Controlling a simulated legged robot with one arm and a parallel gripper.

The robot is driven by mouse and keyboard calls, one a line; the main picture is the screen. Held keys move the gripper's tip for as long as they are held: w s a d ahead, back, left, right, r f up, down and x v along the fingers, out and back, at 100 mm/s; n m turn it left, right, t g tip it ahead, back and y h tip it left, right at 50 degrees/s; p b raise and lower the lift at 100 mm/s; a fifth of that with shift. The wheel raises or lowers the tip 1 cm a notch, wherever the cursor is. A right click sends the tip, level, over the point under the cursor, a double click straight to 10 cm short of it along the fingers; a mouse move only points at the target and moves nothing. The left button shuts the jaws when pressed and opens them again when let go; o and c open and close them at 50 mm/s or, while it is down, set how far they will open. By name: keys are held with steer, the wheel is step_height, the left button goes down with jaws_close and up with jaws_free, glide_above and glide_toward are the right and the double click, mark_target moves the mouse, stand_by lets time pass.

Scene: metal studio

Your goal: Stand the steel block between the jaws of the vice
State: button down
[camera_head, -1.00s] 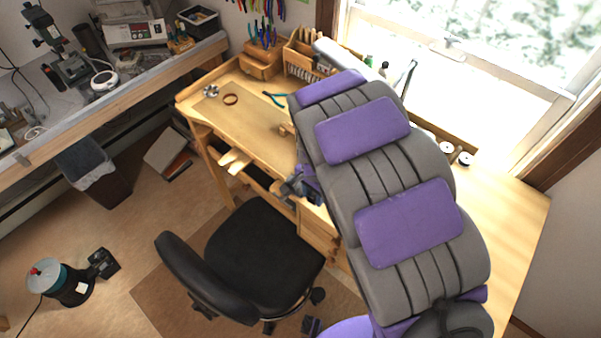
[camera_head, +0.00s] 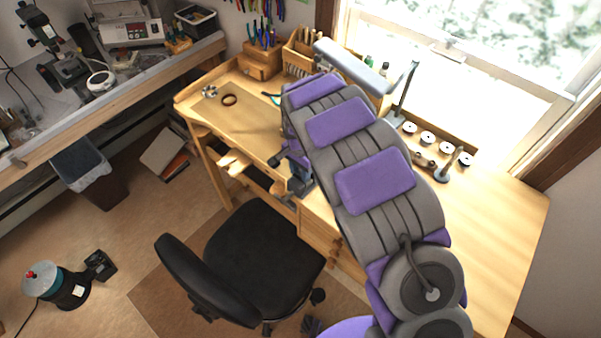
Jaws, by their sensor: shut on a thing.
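The vice (camera_head: 300,187) is a blue-grey tool at the front edge of the wooden workbench, partly covered by my arm. My gripper (camera_head: 280,157) shows only as a small dark part beyond the left side of my arm, just above and left of the vice. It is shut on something. The steel block cannot be made out; my arm and gripper hide that spot. I cannot tell how the block is tilted or whether it touches the jaws.
My purple and grey arm covers the bench middle. The bench (camera_head: 505,215) is bare at right. A lamp (camera_head: 350,66) and several spools (camera_head: 427,138) stand by the window. A black chair (camera_head: 250,260) stands in front.

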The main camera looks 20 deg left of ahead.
steer(key=shift+d+f, duration=0.1)
steer(key=shift+f, duration=0.6)
steer(key=shift+d+f, duration=0.1)
steer(key=shift+d, duration=0.45)
steer(key=c, duration=1.1)
jaws_free()
steer(key=shift+d, duration=0.15)
steer(key=o, duration=0.4)
steer(key=shift+a, duration=0.65)
steer(key=shift+d+r, duration=0.25)
steer(key=shift+r, duration=0.4)
step_height(320, 180, up, 11)
steer(key=shift+f, duration=0.1)
